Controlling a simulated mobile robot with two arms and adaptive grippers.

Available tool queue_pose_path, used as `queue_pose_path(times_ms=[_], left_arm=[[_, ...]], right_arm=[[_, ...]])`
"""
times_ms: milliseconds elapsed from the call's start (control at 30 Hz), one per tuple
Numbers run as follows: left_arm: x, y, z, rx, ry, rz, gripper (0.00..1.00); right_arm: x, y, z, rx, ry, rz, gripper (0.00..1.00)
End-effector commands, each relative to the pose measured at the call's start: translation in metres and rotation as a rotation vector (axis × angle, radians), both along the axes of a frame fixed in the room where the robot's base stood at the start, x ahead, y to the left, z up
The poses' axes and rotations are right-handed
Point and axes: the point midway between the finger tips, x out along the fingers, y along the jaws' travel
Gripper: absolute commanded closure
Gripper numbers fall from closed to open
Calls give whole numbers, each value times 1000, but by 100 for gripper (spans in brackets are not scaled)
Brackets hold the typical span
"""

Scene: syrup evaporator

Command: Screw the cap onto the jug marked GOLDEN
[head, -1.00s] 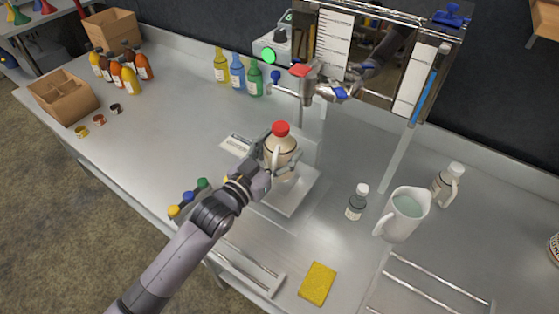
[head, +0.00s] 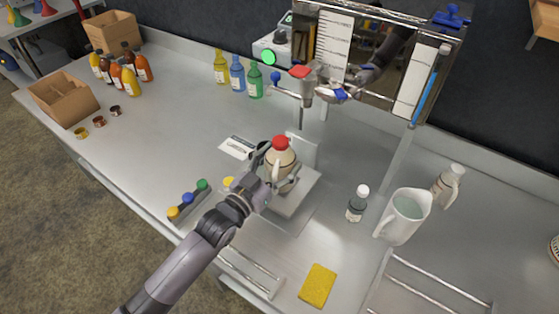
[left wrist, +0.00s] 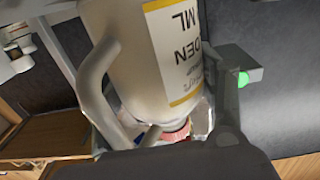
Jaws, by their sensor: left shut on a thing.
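The jug with the GOLDEN label (head: 283,172) is tan with a side handle, upright over a square metal plate (head: 303,192) in the head view. I cannot tell whether its base touches the plate. A red cap (head: 280,142) sits on its mouth; whether it is screwed tight I cannot tell. My left gripper (head: 266,162) is shut around the jug's upper body from the left. In the left wrist view the jug (left wrist: 140,60) appears upside down between the fingers, its label partly readable, with the red cap (left wrist: 178,132) at the bottom. My right gripper is not in view.
A filler with a nozzle (head: 307,88) stands behind the plate. A rack of coloured caps (head: 188,199) lies left of my arm.

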Motion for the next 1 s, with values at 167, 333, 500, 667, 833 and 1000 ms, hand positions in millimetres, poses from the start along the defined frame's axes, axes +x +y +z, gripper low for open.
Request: queue_pose_path(times_ms=[167,333,500,667,833,1000], left_arm=[[0,-1,-3,-4,-6,-1,100],[0,0,-5,0,0,0,27],[0,0,-5,0,0,0,17],[0,0,-5,0,0,0,17],[0,0,-2,0,0,0,17],[-13,9,0,2,3,1,17]], right_arm=[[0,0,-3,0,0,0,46],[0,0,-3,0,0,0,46],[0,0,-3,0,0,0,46],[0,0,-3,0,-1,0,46],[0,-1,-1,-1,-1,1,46],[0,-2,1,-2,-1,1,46]])
